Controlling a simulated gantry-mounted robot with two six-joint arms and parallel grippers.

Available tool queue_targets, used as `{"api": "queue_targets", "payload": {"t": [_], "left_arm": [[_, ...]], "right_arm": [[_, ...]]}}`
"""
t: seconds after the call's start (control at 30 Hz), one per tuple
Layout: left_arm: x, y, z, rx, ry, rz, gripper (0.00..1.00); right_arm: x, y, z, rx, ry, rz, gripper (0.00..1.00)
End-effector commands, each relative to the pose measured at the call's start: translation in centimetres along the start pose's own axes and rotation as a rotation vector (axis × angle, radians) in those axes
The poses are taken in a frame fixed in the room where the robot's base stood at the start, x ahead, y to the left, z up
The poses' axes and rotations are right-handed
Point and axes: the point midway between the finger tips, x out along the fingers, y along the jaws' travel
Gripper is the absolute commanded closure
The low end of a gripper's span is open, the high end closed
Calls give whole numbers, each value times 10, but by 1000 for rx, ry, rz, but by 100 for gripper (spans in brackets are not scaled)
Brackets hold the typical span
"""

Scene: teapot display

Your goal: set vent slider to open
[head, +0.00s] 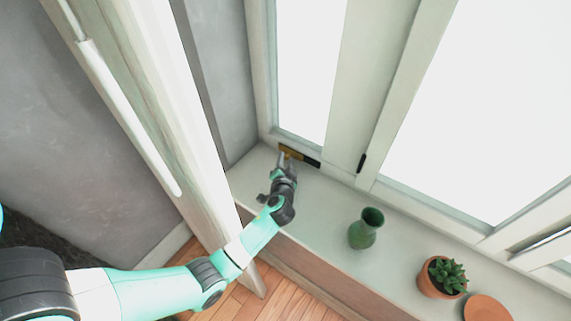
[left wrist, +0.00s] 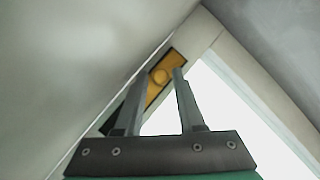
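The vent slider is a brass-yellow plate (head: 291,152) on a dark strip (head: 313,162) low on the window frame, just above the sill. The plate sits at the left end of the strip. My left gripper (head: 284,158) is right in front of the plate. I cannot tell whether either finger touches the knob. My right gripper is not in view.
A green vase (head: 366,228), a potted succulent (head: 442,277) and a round terracotta piece (head: 487,308) stand on the sill (head: 310,205) to the right. A black window handle (head: 362,163) is right of the strip. A pale wooden post (head: 150,100) rises on the left.

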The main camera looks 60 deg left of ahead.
Motion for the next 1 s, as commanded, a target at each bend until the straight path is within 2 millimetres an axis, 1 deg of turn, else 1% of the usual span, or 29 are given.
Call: {"api": "queue_targets", "payload": {"t": [0.13, 0.17, 0.3, 0.37, 1.0], "left_arm": [[0, 0, 0, 0, 0, 0, 62], [0, 0, 0, 0, 0, 0, 64], [0, 0, 0, 0, 0, 0, 89], [0, 0, 0, 0, 1, 0, 100], [0, 0, 0, -1, 1, -1, 100]], "right_arm": [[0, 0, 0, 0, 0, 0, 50], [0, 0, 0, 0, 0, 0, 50], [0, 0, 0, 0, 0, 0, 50], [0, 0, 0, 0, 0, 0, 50], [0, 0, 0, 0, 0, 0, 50]]}}
